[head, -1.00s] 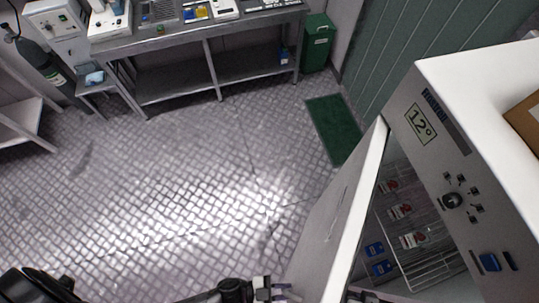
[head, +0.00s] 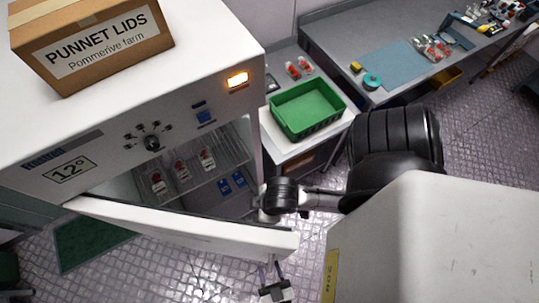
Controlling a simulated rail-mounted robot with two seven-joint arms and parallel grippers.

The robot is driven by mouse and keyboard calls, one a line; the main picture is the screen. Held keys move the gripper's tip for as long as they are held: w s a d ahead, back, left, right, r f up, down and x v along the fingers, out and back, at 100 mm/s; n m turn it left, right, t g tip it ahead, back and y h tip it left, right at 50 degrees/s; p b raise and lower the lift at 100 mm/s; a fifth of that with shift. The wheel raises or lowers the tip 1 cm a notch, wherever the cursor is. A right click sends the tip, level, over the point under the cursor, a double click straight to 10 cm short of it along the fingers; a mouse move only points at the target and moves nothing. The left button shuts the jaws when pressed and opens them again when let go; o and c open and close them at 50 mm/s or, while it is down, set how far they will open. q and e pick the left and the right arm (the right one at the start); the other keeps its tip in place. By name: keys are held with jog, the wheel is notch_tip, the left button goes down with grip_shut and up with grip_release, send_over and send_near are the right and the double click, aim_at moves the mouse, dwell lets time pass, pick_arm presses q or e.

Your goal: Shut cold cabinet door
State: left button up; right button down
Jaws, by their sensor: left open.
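The cold cabinet (head: 90,150) is a white box with a 12° display, seen from above at the left of the head view. Its door (head: 200,228) stands ajar, hinged at the left, with its free end swung toward the bottom middle. The right gripper (head: 263,212) is mostly hidden there.
A cardboard box of punnet lids (head: 95,42) sits on the cabinet. A green crate (head: 307,108) stands on a side counter to the right. A workbench (head: 350,38) with a blue mat is at the back. A green floor mat (head: 95,245) lies below the door.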

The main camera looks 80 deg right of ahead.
pick_arm(q)
jog(key=shift+a, duration=0.1)
jog(key=b+v, duration=0.2)
jog(key=v, duration=1.1)
jog(key=shift+a+b, duration=0.3)
jog(key=shift+b, duration=0.05)
jog(key=shift+s, duration=0.15)
